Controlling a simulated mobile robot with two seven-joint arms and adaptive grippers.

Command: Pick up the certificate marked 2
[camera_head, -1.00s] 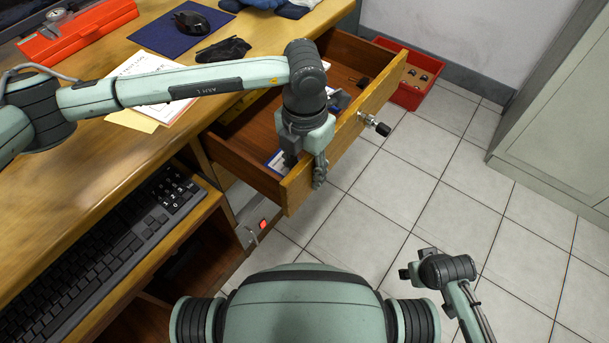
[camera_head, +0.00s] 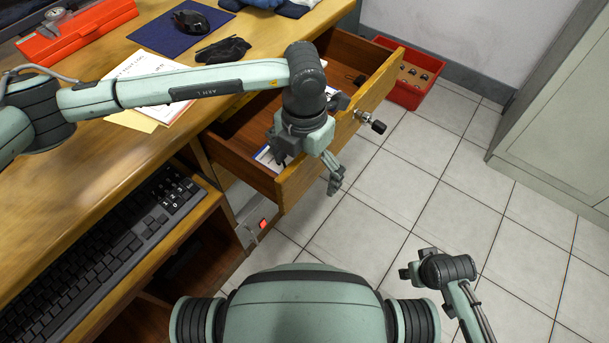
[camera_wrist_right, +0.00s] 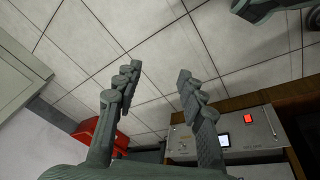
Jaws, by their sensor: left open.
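A white card with a blue edge (camera_head: 264,157) lies in the open drawer, partly hidden by my left gripper; I cannot read any number on it. A printed white sheet (camera_head: 148,68) lies on the desk over a yellowish one, partly covered by my left arm; no mark 2 is legible there. My left gripper (camera_head: 306,164) is open above the near end of the drawer front (camera_head: 345,130), one finger on the drawer's inner side, the other beyond its outer face. My right gripper (camera_wrist_right: 158,72) is open and empty over the floor; it also shows in the head view (camera_head: 408,271).
The drawer, with a metal knob (camera_head: 371,121), stands out from the desk (camera_head: 120,155). A red box (camera_head: 412,88) stands on the floor behind it. A mouse (camera_head: 191,21), a dark cloth-like item (camera_head: 223,49) and a keyboard (camera_head: 100,255) are around.

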